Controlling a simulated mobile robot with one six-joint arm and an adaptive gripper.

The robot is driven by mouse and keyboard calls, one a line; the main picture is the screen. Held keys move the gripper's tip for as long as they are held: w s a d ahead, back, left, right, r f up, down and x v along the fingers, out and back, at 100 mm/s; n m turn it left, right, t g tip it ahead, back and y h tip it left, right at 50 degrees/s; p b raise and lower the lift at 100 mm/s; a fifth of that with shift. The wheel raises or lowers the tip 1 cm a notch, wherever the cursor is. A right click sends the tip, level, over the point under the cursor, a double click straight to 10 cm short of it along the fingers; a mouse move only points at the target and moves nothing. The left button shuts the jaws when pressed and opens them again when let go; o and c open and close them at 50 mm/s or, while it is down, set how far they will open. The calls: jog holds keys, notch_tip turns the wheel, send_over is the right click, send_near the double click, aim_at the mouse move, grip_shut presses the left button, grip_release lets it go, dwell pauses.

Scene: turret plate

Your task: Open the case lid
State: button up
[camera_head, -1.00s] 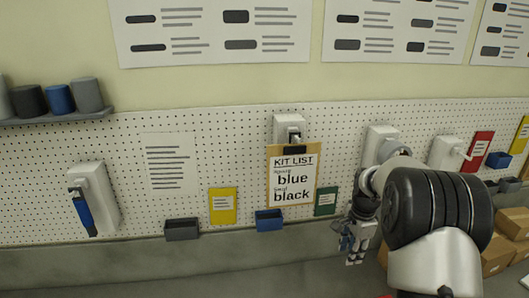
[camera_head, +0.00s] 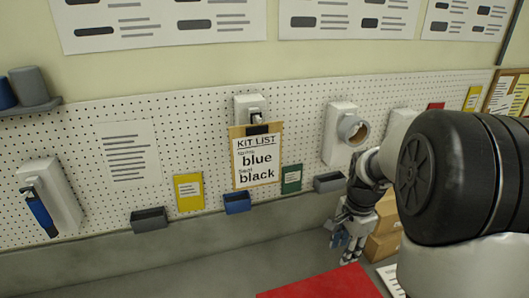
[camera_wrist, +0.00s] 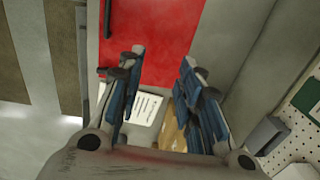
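No case lid can be made out for certain in either view. A flat red surface (camera_head: 322,284) shows at the bottom of the head view. A red panel (camera_wrist: 155,45) also shows in the wrist view, with a dark bar at its left edge; I cannot tell whether it belongs to a case. My gripper (camera_head: 345,238) hangs low in front of the wall's grey base in the head view. In the wrist view my gripper (camera_wrist: 160,65) has its blue-padded fingers apart, with nothing between them.
A pegboard holds a kit list (camera_head: 257,160) reading blue and black, a tape roll (camera_head: 353,130), a blue-handled tool (camera_head: 40,210) and small bins (camera_head: 237,202). Cardboard boxes (camera_head: 384,246) stand right of my gripper. A white sheet (camera_wrist: 146,108) shows beyond the fingers.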

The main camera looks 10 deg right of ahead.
jog(key=s+r, duration=0.2)
jog(key=s, duration=0.4)
jog(key=w+a+f, duration=0.1)
jog(key=w+f, duration=0.3)
jog(key=w, duration=0.7)
jog(key=w+f, duration=0.4)
jog(key=w, duration=0.8)
jog(key=shift+a, duration=0.4)
jog(key=shift+w, duration=0.1)
